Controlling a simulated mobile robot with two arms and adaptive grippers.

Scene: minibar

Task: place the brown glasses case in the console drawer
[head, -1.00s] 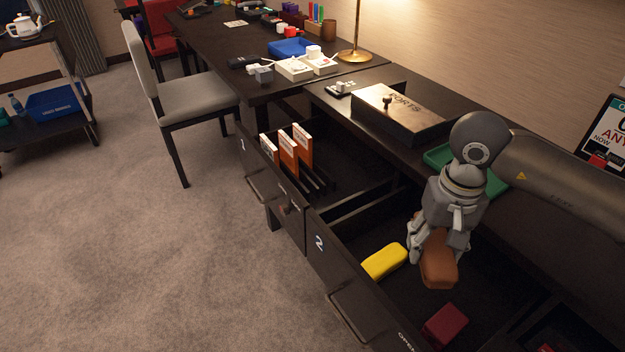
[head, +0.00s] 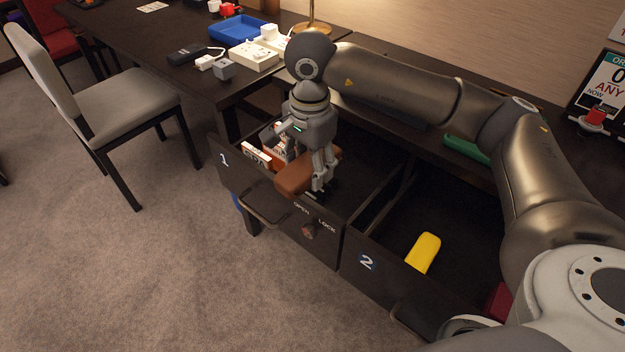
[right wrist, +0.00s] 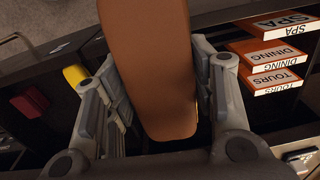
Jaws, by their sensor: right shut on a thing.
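The brown glasses case (head: 294,183) is held in my right gripper (head: 322,182), above the front part of open drawer 1 (head: 228,168). In the right wrist view the brown case (right wrist: 152,70) sits between the two fingers of the right gripper (right wrist: 160,100), which press on its sides. Open drawer 2 (head: 367,262) is to the right of drawer 1 and holds a yellow case (head: 424,252) and a dark red case (head: 499,300), partly hidden by my arm. My left gripper is not in view.
Cards labelled SPA, DINING and TOURS (right wrist: 275,57) stand in drawer 1 beside the held case. A green tray (head: 466,148) is on the console behind my arm. A grey chair (head: 130,105) stands at left.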

